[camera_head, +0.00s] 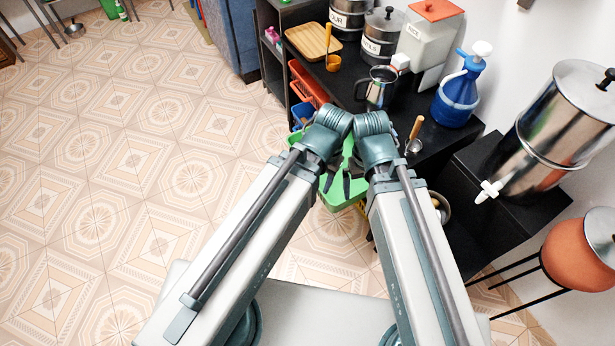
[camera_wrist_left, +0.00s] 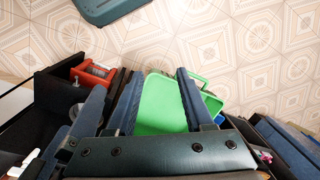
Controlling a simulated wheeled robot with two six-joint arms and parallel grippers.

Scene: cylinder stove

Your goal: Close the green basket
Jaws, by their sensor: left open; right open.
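The green basket (camera_head: 340,199) sticks out from the dark shelf unit, low in the middle of the head view and partly hidden behind my arms. In the left wrist view the same green basket (camera_wrist_left: 164,106) shows its open top, apart from the dark shelf front in part. My left gripper (camera_wrist_left: 157,76) is open, its dark fingers on both sides of the basket in that view; whether they touch it I cannot tell. My right gripper (camera_head: 338,184) is open, with dark fingertips over the green basket in the head view. The wrists hide much of the basket.
The black shelf (camera_head: 300,92) holds red-orange baskets (camera_head: 308,84), with a blue basket (camera_head: 301,112) lower down. A steel mug (camera_head: 379,88) and a blue jug (camera_head: 456,97) stand on its top. A steel dispenser (camera_head: 553,135) is at right.

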